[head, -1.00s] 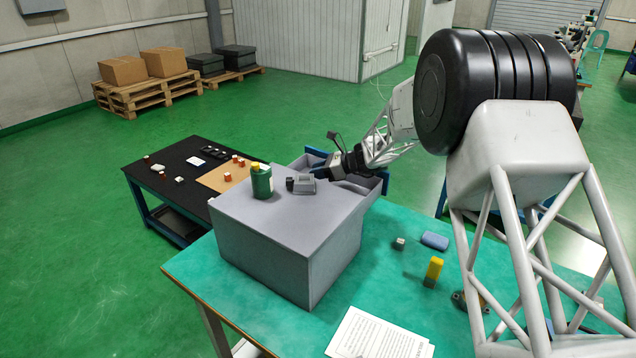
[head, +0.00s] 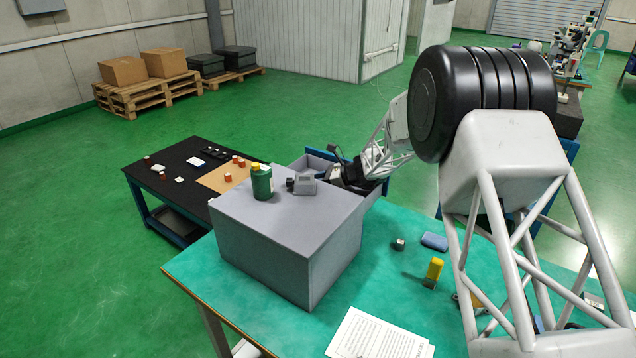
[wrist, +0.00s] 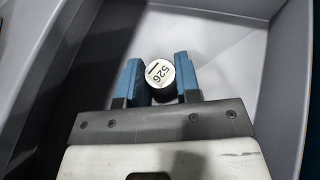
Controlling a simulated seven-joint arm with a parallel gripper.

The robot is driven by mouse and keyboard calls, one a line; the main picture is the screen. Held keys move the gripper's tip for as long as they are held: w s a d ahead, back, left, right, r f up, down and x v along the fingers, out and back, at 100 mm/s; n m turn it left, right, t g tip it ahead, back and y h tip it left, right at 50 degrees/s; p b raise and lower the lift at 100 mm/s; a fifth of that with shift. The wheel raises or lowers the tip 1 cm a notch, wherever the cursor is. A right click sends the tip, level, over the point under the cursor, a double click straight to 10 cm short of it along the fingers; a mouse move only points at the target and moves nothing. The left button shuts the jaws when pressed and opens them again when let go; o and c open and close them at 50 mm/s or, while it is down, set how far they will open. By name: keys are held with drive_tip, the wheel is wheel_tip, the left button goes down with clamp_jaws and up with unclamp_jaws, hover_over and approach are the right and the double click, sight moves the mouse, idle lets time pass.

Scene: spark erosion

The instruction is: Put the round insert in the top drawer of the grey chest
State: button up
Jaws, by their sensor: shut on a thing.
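The round insert (wrist: 160,74) is a short cylinder with a pale top marked "526". It stands between the two blue fingers of my gripper (wrist: 160,82) in the wrist view, and the gripper is shut on it. Below it spreads the pale floor of an open grey drawer (wrist: 225,50), with walls on both sides. I cannot tell whether the insert touches that floor. In the head view the grey chest (head: 285,245) stands on the green-topped table with its drawer (head: 314,164) pulled out at the back. The insert is hidden there behind the chest and my wrist.
On the chest stand a green bottle with a yellow cap (head: 262,182) and a small grey device (head: 302,184). A blue block (head: 434,242), a yellow-and-grey block (head: 433,272), a small dark piece (head: 398,244) and a paper (head: 375,335) lie on the table. A black table (head: 180,175) stands behind left.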

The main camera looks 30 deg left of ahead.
drive_tip(key=o, duration=1)
drive_tip(key=shift+f, duration=0.1)
drive_tip(key=shift+v, duration=3.8)
